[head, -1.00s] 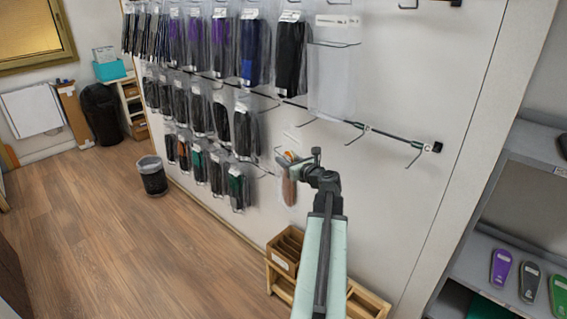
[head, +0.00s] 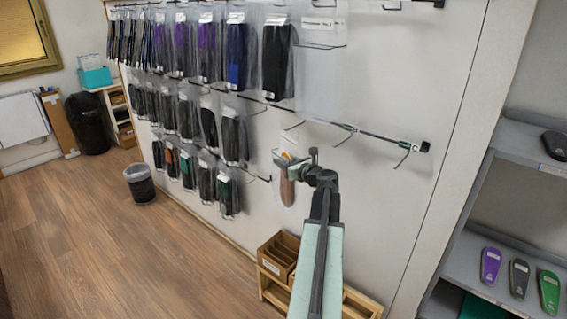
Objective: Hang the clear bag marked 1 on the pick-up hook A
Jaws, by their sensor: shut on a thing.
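A clear bag (head: 287,193) with an orange-brown insole in it hangs upright from my gripper (head: 300,167); its mark is too small to read. My gripper is shut on its top end, in front of the bare wall panel. Bare wire hooks (head: 405,152) stick out from a black rail above and to the right of my gripper, with another hook (head: 293,126) above it. The small tags on the rail cannot be read surely, so I cannot tell which hook is A.
Several rows of hanging bags (head: 232,135) fill the wall to the left. A wooden box (head: 277,258) stands low below the bag. A grey shelf (head: 520,208) with coloured insoles is at the right. The floor (head: 95,240) is clear at the left.

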